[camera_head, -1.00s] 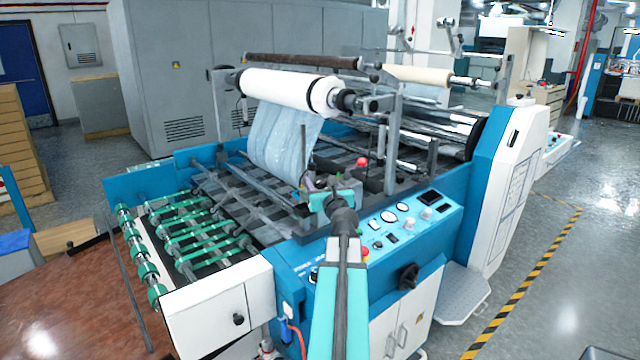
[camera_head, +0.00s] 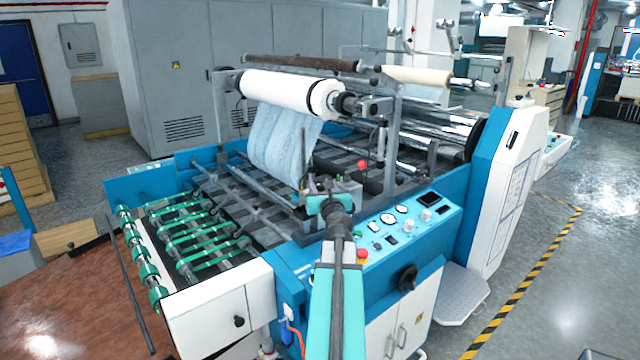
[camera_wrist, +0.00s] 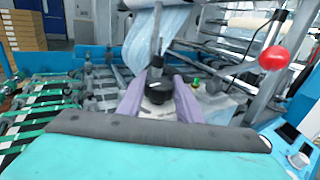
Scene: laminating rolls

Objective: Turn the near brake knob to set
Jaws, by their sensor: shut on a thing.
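The near brake knob (camera_wrist: 157,90) is a black round knob on a light grey block, in the middle of the wrist view. My gripper (camera_wrist: 160,84) has its two purple fingers on either side of the knob and is shut on it. In the head view my gripper (camera_head: 312,186) is at the machine's near side, below the hanging blue-white film; my own wrist hides the knob there. I cannot read any marking of the knob's setting.
A red ball-topped lever (camera_wrist: 274,58) stands to the right of my gripper. A small green-topped part (camera_wrist: 195,82) is close beside the right finger. The white roll (camera_head: 290,92) hangs above and behind. The blue control panel (camera_head: 440,226) lies to the right.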

